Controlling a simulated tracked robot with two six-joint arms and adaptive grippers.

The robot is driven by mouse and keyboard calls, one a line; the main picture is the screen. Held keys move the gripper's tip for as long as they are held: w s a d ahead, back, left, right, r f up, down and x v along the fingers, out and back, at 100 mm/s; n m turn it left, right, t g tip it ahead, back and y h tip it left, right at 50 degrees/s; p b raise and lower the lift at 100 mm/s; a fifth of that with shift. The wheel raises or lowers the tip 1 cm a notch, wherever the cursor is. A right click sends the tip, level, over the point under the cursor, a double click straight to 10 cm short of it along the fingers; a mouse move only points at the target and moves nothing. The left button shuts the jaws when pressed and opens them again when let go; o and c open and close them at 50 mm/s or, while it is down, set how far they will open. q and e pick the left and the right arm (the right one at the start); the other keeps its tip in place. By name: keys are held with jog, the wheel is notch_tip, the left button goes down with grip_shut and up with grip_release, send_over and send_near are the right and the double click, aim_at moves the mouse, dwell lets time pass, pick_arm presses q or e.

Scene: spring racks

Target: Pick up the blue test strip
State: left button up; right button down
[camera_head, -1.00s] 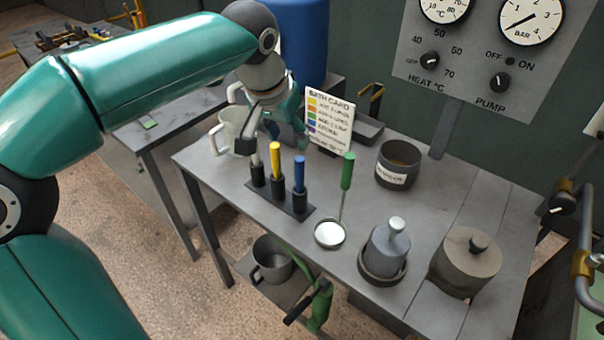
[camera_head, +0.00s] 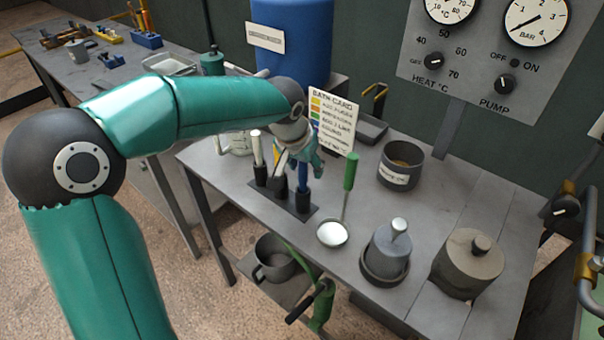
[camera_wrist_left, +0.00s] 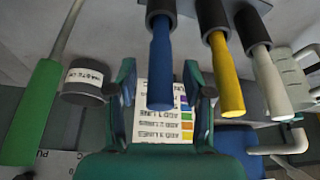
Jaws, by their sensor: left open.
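The blue test strip (camera_head: 303,184) stands upright in the dark rack (camera_head: 309,210), at the right end of the row. My left gripper (camera_wrist_left: 160,85) is open. In the left wrist view its two fingers stand on either side of the blue strip (camera_wrist_left: 160,60), with gaps showing on both sides. In the head view the gripper comes down over the strip's upper part and hides its top. A yellow strip (camera_wrist_left: 226,75) and a white strip (camera_wrist_left: 270,85) stand beside it in the row. My right gripper is not in view.
A green-handled ladle (camera_head: 349,172) stands close to the right of the rack. The bath card (camera_head: 335,118) is just behind the gripper. A grey pot (camera_head: 401,165) and lidded vessels (camera_head: 470,262) are farther right. A glass jug (camera_head: 238,142) is to the left.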

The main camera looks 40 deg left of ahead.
pick_arm(q)
jog(key=c, duration=0.9)
jog(key=shift+c, duration=0.2)
jog(key=shift+r, duration=0.1)
